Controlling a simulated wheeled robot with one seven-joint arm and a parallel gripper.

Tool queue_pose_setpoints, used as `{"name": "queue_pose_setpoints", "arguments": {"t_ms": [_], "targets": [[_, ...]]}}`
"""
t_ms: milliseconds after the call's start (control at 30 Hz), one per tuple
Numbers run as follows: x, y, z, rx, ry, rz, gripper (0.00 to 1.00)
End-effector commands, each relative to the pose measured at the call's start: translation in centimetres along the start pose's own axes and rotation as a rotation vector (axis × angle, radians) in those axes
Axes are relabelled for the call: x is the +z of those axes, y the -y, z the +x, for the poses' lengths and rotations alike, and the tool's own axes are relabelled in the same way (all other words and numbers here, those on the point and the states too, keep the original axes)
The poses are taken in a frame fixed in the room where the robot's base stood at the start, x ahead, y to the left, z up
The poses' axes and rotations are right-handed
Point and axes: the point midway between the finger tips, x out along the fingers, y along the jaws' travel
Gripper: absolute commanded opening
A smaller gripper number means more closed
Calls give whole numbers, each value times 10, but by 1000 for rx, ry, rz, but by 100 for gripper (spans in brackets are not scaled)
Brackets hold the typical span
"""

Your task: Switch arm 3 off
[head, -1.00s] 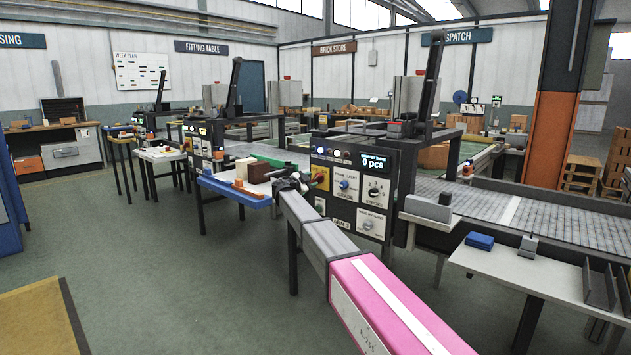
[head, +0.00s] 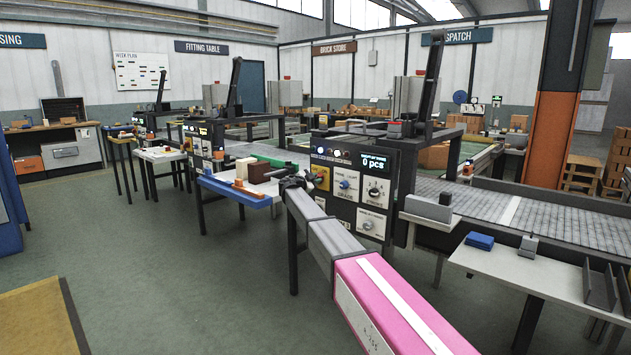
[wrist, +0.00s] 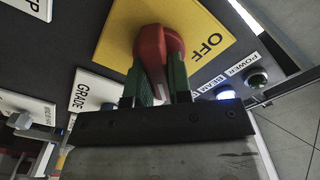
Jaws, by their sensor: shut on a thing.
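The red rotary knob (wrist: 152,48) sits on a yellow plate (wrist: 118,38) marked OFF in the wrist view. My gripper (wrist: 160,82) is shut on the knob, with a green-faced finger on each side. The knob's grip runs roughly up and down the picture; OFF is to its right. In the head view the yellow plate (head: 322,173) is on the left of the nearest dark control panel (head: 345,190), partly behind my gripper (head: 304,183). The panel's display (head: 374,167) reads 0 pcs. A blue-white lamp (wrist: 227,94) is lit; the lamp by POWER (wrist: 257,79) looks dark green.
A blue-edged side table (head: 235,190) with bricks stands just left of my gripper. A conveyor (head: 470,195) runs right from the panel. A white bench (head: 530,270) stands at right. The floor (head: 170,260) at left is clear.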

Motion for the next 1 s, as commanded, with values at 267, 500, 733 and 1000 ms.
{"name": "queue_pose_setpoints", "arguments": {"t_ms": [267, 500, 733, 1000], "targets": [[0, 0, 0, 1, -1, -129, 0], [0, 2, 0, 1, -1, -338, 0], [1, 3, 0, 1, -1, -556, 0], [2, 4, 0, 1, 0, -813, 0]]}}
